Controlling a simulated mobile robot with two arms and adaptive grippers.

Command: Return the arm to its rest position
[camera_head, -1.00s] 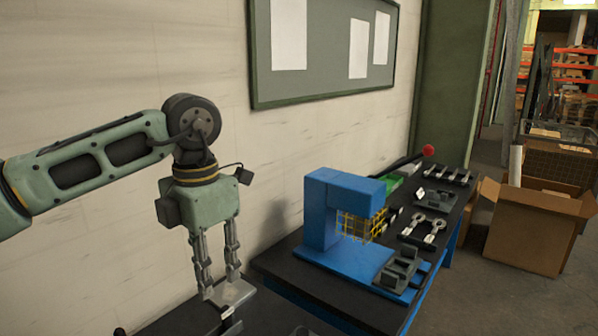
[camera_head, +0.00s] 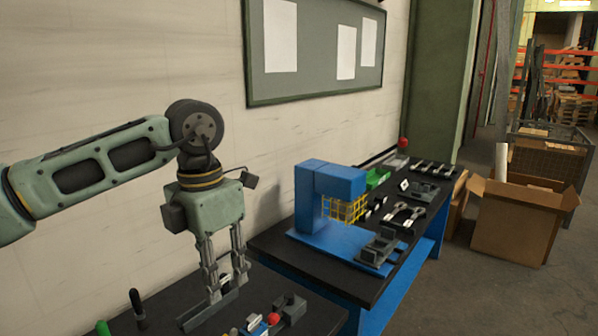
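My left arm (camera_head: 95,168) reaches in from the left with a green wrist and the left gripper (camera_head: 227,284) pointing down over the near bench. Its two metal fingers are spread apart, so it looks open. A small pale part (camera_head: 224,281) shows between the fingertips; I cannot tell whether they touch it. A grey angled bar-like fixture (camera_head: 207,309) lies just below the fingertips. My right gripper is not in view.
The near bench holds a black-handled tool (camera_head: 137,306), a red-tipped part (camera_head: 273,319) and a grey fixture (camera_head: 291,308). A blue press (camera_head: 309,200) with a yellow guard (camera_head: 345,209) stands on the farther bench. A cardboard box (camera_head: 515,222) sits on the floor at right.

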